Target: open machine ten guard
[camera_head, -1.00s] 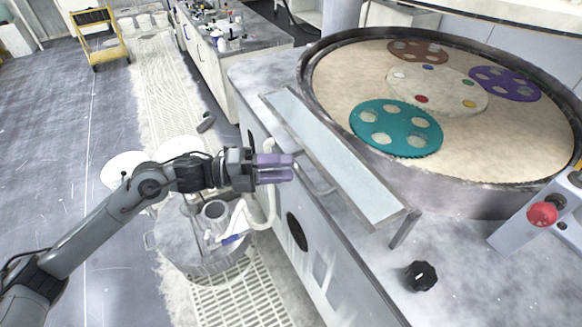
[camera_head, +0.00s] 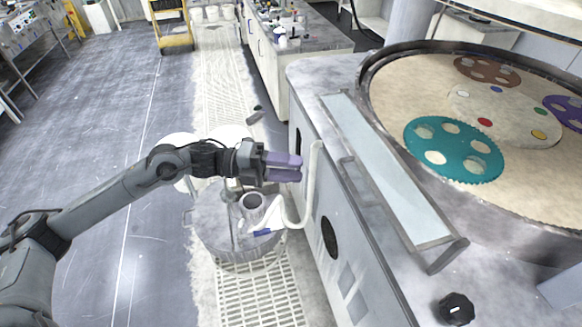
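The machine's guard is a long, pale see-through panel (camera_head: 385,170) in a grey metal frame, along the near side of the round polishing platen (camera_head: 395,100). A bar handle (camera_head: 355,182) runs along its left side. My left gripper (camera_head: 301,167) has two purple fingers, side by side with only a thin line between them; it looks shut and empty. It is left of the handle, apart from it in the picture, above the floor beside the cabinet. My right gripper is not in view.
A round grey drum (camera_head: 238,235) with a white hose stands on the floor below my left gripper. A black knob (camera_head: 456,308) sits on the machine top. A teal carrier disc (camera_head: 452,150) lies on the platen. Open floor lies left.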

